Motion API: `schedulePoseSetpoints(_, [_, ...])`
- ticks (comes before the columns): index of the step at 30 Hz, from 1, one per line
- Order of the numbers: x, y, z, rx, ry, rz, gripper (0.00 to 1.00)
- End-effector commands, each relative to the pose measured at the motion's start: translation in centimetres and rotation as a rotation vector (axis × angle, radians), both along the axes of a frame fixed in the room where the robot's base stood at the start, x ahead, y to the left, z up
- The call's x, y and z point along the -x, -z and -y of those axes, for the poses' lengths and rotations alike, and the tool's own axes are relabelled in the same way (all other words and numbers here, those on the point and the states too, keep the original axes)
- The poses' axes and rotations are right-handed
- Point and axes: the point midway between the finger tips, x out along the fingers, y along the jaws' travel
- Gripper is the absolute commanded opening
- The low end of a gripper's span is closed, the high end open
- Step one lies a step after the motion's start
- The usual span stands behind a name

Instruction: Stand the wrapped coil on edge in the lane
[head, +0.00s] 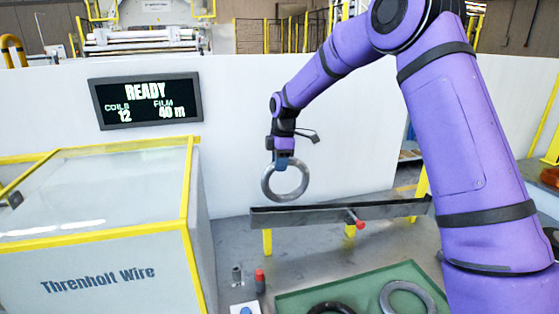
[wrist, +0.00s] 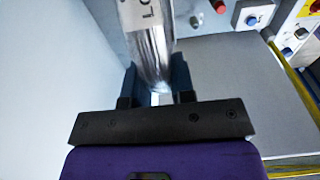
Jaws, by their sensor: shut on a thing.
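My gripper (head: 284,161) is shut on the top of the wrapped coil (head: 267,184), a grey ring that hangs upright on edge below it in the head view. In the wrist view the coil (wrist: 150,45) looks silvery and shiny, with a partly seen label, between the fingers (wrist: 156,88). The lane (head: 330,213) is a long dark channel on yellow posts. The coil's bottom shows just above the lane's upper edge, near its left end. I cannot tell whether the coil is in line with the channel in depth.
A green tray (head: 300,298) in front holds a dark ring (head: 332,307) and a grey ring (head: 407,287). A red-tipped part (head: 356,222) sticks out from the lane. A glass-topped machine (head: 110,250) stands left. A sign (head: 146,101) on the white wall reads READY.

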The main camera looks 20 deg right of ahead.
Motion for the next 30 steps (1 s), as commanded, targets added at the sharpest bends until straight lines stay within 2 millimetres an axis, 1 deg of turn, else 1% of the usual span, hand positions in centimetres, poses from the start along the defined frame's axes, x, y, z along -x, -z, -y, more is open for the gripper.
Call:
schedulePoseSetpoints(21, [0.0, 5.8, 0.0, 0.0, 0.0, -0.001, 0.0])
schedulePoseSetpoints(30, [0.0, 7.3, 0.0, 0.0, 0.0, 0.0, 0.0])
